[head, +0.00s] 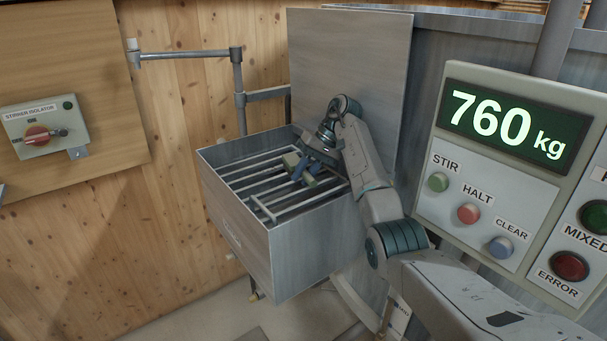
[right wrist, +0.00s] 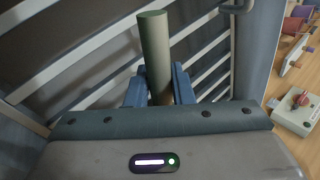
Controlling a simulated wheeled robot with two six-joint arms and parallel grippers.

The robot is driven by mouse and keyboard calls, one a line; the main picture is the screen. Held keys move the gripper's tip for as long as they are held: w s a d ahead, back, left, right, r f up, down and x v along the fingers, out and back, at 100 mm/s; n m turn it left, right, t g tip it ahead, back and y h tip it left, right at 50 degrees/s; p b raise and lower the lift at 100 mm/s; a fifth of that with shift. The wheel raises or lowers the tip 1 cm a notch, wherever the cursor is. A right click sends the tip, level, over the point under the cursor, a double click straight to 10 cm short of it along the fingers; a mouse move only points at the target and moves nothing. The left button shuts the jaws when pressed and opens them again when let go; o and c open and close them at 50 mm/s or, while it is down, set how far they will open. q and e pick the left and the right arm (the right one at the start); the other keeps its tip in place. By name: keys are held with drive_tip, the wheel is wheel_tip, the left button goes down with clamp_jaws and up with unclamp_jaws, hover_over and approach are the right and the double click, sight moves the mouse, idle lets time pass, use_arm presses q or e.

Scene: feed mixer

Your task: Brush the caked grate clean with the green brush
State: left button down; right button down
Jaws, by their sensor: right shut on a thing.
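The grate (head: 262,176) is a set of pale metal bars inside an open grey metal box (head: 240,236). Its bars also show in the right wrist view (right wrist: 88,70). I cannot make out clear lumps of caking on them. My right gripper (head: 308,172) is inside the box's mouth, over the right part of the grate. It is shut on the green brush, whose dull green handle (right wrist: 156,55) stands between the blue fingers in the right wrist view (right wrist: 160,88). The brush's bristles are hidden, so I cannot tell if they touch the bars. My left gripper is out of view.
A raised metal lid (head: 350,80) stands behind the box. A control panel (head: 490,190) reading 760 kg, with several buttons, is close on the right. A stirrer isolator switch (head: 38,136) is on the left wall. A pipe rail (head: 190,54) runs behind.

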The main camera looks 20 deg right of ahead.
wheel_tip(320, 180, up, 10)
drive_tip(key=p, duration=0.8)
drive_tip(key=shift+r+p, duration=0.2)
drive_tip(key=shift+p, duration=0.15)
drive_tip(key=shift+f, duration=0.2)
